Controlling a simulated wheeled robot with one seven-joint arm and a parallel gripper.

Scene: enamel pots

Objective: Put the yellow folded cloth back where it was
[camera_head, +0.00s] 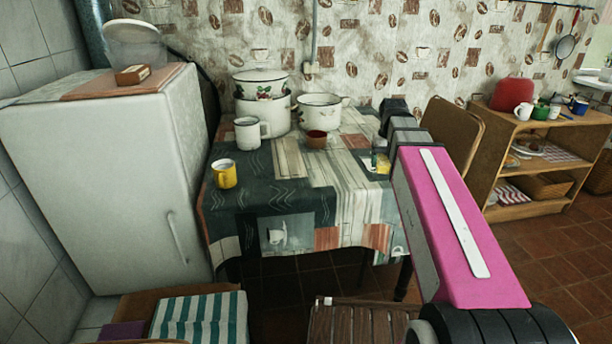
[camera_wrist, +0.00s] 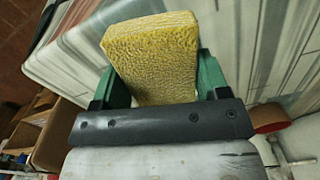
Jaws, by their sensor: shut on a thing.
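The yellow folded cloth (camera_wrist: 150,52) is a thick, textured block between the two green fingers of my gripper (camera_wrist: 158,78) in the wrist view. My gripper is shut on it. In the head view a small yellow patch of the cloth (camera_head: 382,164) shows beside my arm, over the right part of the table; my arm hides most of my gripper there. I cannot tell whether the cloth touches the table.
The table (camera_head: 290,205) with a patterned cover holds white enamel pots (camera_head: 262,100), a white mug (camera_head: 250,132), a yellow mug (camera_head: 224,174) and a small red-brown bowl (camera_head: 316,140). A chair (camera_head: 455,130) and wooden shelf (camera_head: 530,200) stand right. The table's front middle is clear.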

